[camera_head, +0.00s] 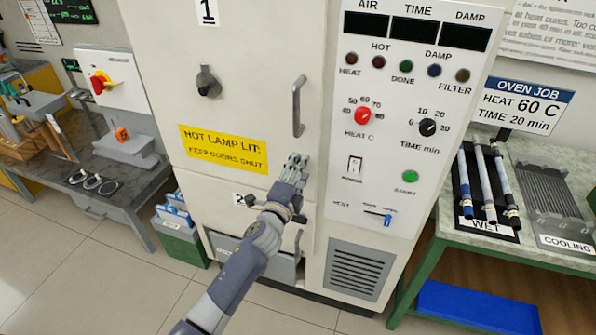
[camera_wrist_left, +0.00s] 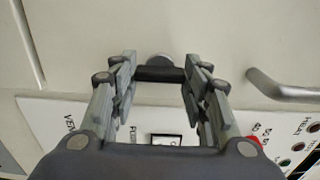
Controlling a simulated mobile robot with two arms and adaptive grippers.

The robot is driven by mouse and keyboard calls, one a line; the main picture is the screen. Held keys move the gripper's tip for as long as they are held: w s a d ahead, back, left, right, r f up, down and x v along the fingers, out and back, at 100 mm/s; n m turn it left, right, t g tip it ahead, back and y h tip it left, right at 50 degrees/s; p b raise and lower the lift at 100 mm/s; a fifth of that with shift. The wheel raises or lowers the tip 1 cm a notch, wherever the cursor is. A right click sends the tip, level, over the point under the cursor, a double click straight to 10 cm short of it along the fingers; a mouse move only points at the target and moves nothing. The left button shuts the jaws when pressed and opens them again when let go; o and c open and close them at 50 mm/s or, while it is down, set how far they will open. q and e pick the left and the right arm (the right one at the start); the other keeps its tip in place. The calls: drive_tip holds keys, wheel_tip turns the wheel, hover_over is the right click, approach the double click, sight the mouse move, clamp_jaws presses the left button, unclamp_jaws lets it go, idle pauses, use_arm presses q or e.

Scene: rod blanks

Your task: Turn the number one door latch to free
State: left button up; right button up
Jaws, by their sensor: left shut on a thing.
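The number one door (camera_head: 245,55) is the cream upper door, marked with a "1" plate (camera_head: 207,12), and it looks shut. My left gripper (camera_head: 297,163) is at this door, just below its grey bar handle (camera_head: 299,106). In the left wrist view, a dark latch bar (camera_wrist_left: 160,74) lies between the fingertips of my left gripper (camera_wrist_left: 160,78), with a round grey hub (camera_wrist_left: 159,60) behind it. The fingers are shut on the bar's two ends. My right gripper is out of view.
The control panel (camera_head: 400,190) is close to the right of the gripper. A dark knob (camera_head: 207,82) projects from the door at upper left. A lower door with a "2" plate (camera_head: 242,199) is below. A green-framed table (camera_head: 500,238) stands at right.

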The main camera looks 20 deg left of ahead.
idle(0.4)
use_arm(q)
drive_tip(key=o, duration=1.1)
drive_tip(key=shift+c, duration=0.2)
drive_tip(key=s, duration=1.2)
drive_tip(key=shift+a, duration=0.2)
drive_tip(key=shift+f, duration=0.15)
drive_tip(key=s+a+f+n+g, duration=0.1)
drive_tip(key=s+f+n+g, duration=0.2)
drive_tip(key=f, duration=0.8)
drive_tip(key=s+f+n+g, duration=0.2)
drive_tip(key=s+f, duration=0.3)
drive_tip(key=f, duration=0.6)
drive_tip(key=s+a+f+n+g, duration=0.1)
drive_tip(key=s+f+n+g, duration=0.2)
drive_tip(key=f, duration=0.9)
drive_tip(key=s+f+n+g, duration=0.2)
drive_tip(key=s+f, duration=0.5)
drive_tip(key=s, duration=0.5)
drive_tip(key=s+a+f+n+g, duration=0.1)
drive_tip(key=s+f+n+g, duration=0.2)
drive_tip(key=s+f, duration=0.4)
drive_tip(key=s+f+n+g, duration=0.3)
drive_tip(key=s+f, duration=0.3)
drive_tip(key=s, duration=1.2)
drive_tip(key=shift+s+a+f+g+y, duration=0.2)
drive_tip(key=shift+s+f+g+y, duration=0.1)
drive_tip(key=shift+s+f+g, duration=0.15)
